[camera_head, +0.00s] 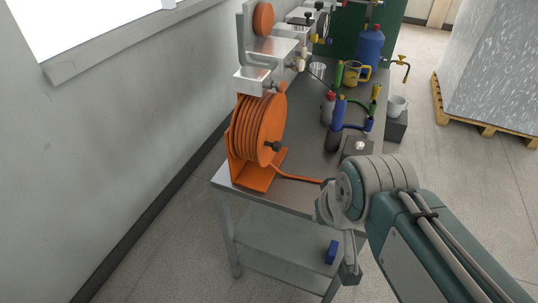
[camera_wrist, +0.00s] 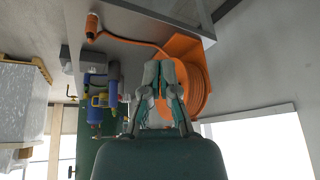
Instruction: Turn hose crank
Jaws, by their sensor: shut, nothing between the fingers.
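The orange hose reel (camera_head: 258,130) stands on an orange bracket at the near left corner of the metal table. Its crank shows as a dark knob (camera_head: 272,147) on the reel's right face. A short run of orange hose leaves the reel along the table edge. In the wrist view the reel (camera_wrist: 208,92) is behind and right of my gripper (camera_wrist: 160,70). The gripper's fingers are together and empty, and they partly hide the reel; I cannot make out the crank there. In the head view my gripper (camera_head: 349,265) hangs down in front of the table, apart from the reel.
A machine (camera_head: 270,45) stands behind the reel. A blue block (camera_head: 332,252) is on the lower shelf. A wall (camera_head: 110,150) bounds the left; a wrapped pallet (camera_head: 490,70) stands right.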

